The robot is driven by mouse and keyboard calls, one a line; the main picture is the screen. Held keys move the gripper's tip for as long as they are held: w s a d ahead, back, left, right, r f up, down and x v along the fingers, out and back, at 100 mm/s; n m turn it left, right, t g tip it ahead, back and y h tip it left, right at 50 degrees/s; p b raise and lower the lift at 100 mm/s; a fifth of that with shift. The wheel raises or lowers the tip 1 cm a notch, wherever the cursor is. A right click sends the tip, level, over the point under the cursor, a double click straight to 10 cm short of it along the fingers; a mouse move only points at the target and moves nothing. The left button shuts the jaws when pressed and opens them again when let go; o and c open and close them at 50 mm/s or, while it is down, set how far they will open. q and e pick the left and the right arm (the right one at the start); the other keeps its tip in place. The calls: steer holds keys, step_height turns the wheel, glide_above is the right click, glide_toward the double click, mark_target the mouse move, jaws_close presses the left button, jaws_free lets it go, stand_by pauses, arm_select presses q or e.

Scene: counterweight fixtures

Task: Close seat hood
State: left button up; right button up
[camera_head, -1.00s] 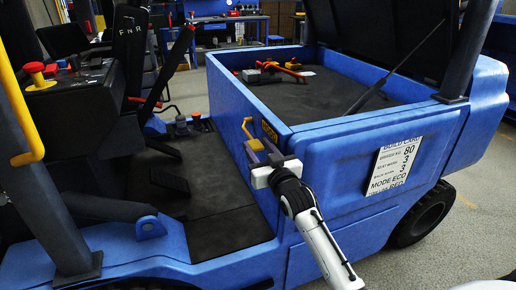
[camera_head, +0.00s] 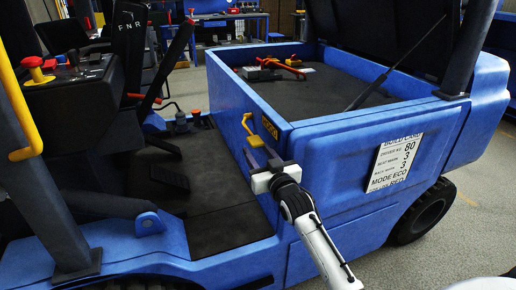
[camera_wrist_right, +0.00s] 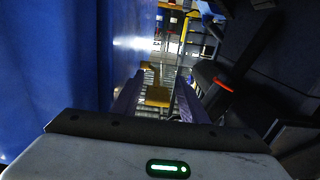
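The seat hood (camera_head: 390,30) is a black panel standing raised at the top right, cut off by the picture's edge. A thin dark strut (camera_head: 395,62) runs up to it from the open blue compartment (camera_head: 350,128). A yellow handle (camera_head: 250,130) sits on the compartment's left side wall. My right gripper (camera_head: 262,154) is just below and in front of this handle. In the right wrist view, its purple fingers (camera_wrist_right: 157,98) are apart, with the yellow handle (camera_wrist_right: 158,96) showing between them; I cannot tell whether they touch it. My left gripper is not visible.
A red-handled part (camera_head: 283,66) lies in the compartment. A dark post (camera_head: 465,50) stands at its right rear corner. A white build card (camera_head: 394,162) is on the front panel. A yellow grab rail (camera_head: 20,110) and a control console (camera_head: 70,85) are at the left.

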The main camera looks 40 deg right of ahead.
steer(key=shift+r, duration=0.3)
steer(key=v, duration=1)
steer(key=shift+s+f+p, duration=0.15)
steer(key=shift+p, duration=0.2)
